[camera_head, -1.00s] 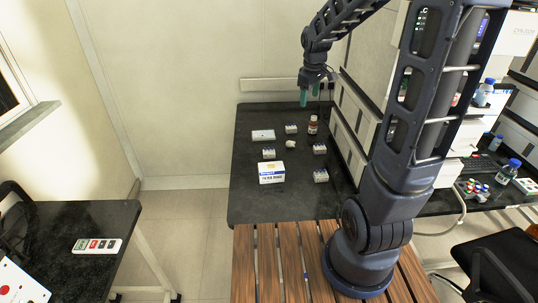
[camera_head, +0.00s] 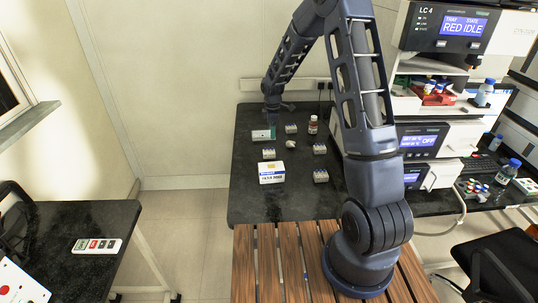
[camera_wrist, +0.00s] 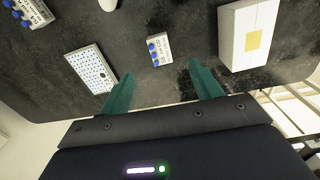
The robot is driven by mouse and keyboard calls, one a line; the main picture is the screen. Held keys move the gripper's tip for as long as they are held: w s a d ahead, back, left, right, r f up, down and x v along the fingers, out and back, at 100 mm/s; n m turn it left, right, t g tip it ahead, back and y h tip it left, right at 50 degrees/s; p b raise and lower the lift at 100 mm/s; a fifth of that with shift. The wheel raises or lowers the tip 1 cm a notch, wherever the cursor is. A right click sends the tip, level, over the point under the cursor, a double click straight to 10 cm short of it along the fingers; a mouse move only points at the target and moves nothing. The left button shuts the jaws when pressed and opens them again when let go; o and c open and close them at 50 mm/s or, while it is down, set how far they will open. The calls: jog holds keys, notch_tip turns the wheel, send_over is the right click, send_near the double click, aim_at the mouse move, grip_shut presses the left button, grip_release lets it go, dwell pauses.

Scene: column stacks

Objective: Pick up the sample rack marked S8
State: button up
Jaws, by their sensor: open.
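My gripper (camera_wrist: 160,68) is open and empty, its two green fingers apart. That seems to be the left rack (camera_head: 269,154) in the head view. Three similar racks stand at the back (camera_head: 291,129), right (camera_head: 319,149) and front right (camera_head: 320,176). The mark S8 cannot be read on any of them.
A white plate with blue dots (camera_wrist: 92,68) lies left of the fingers, a white box with a yellow label (camera_wrist: 245,35) to the right. A small white item (camera_head: 291,144) and a brown bottle (camera_head: 313,125) stand among the racks. Instruments (camera_head: 421,140) line the bench's right.

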notch_tip(320, 180, down, 2)
send_over(269, 151)
jog(key=f, duration=0.5)
jog(key=shift+s+d, duration=0.1)
jog(key=shift+d, duration=0.25)
jog(key=shift+a+f, duration=0.2)
jog(key=shift+f, duration=1.2)
jog(key=shift+a+f, duration=0.15)
jog(key=shift+f, duration=1.2)
jog(key=c, duration=1.1)
jog(key=shift+r, duration=0.1)
